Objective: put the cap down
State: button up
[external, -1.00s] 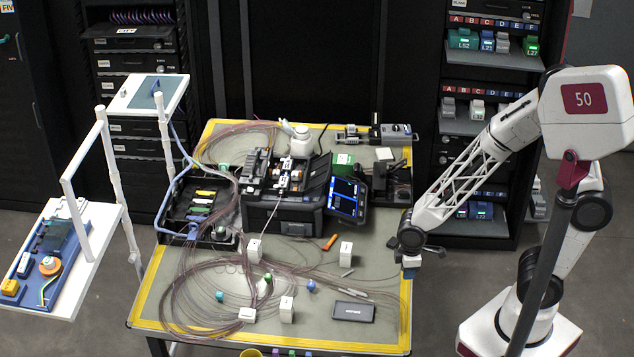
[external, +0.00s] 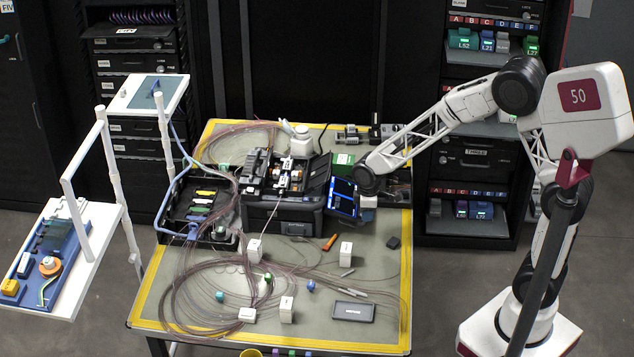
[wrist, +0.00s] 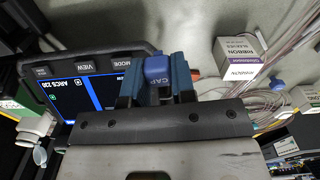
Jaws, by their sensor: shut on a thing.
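The blue cap (wrist: 157,66), with lettering on its side, is between the two blue fingers of my gripper (wrist: 158,84) in the wrist view. The fingers are shut on it. In the external view my gripper (external: 368,202) is above the table's right side, just right of the splicer's lit screen (external: 342,198). The cap cannot be made out in that view. The screen also shows beside the left finger in the wrist view (wrist: 72,98).
The black splicer (external: 283,213) stands at the table's middle back. A white ribbon sleeve box (wrist: 238,60) is right of the fingers in the wrist view. A dark block (external: 393,243) lies near the right edge. Coiled fibres (external: 205,300) cover the front left. Grey mat (external: 375,270) is bare nearby.

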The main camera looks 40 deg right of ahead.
jog(key=shift+m, duration=0.3)
jog(key=w+d, duration=0.2)
jog(key=w, duration=0.1)
jog(key=w+d+r, duration=0.1)
jog(key=w+d, duration=0.2)
jog(key=w, duration=0.1)
jog(key=w+d, duration=0.2)
jog(key=w, duration=0.2)
jog(key=shift+w+d+r, duration=0.2)
jog(key=shift+d+r, duration=0.05)
jog(key=shift+r, duration=0.05)
jog(key=w+d+r, duration=0.1)
jog(key=w+d, duration=0.7)
jog(key=shift+w+d, duration=0.15)
jog(key=shift+d, duration=0.15)
jog(key=shift+r, duration=0.15)
send_near(340, 166)
jog(key=shift+w+d+f, duration=0.1)
jog(key=shift+w+f, duration=0.3)
jog(key=shift+w, duration=0.3)
jog(key=shift+w+a+f, duration=0.1)
jog(key=shift+w+f, duration=0.25)
jog(key=shift+w, duration=0.4)
jog(key=shift+w+d+f, duration=0.1)
jog(key=shift+w+f, duration=0.3)
jog(key=shift+w, duration=0.3)
jog(key=shift+f, duration=0.1)
jog(key=shift+f, duration=1.65)
jog(key=shift+f, duration=0.1)
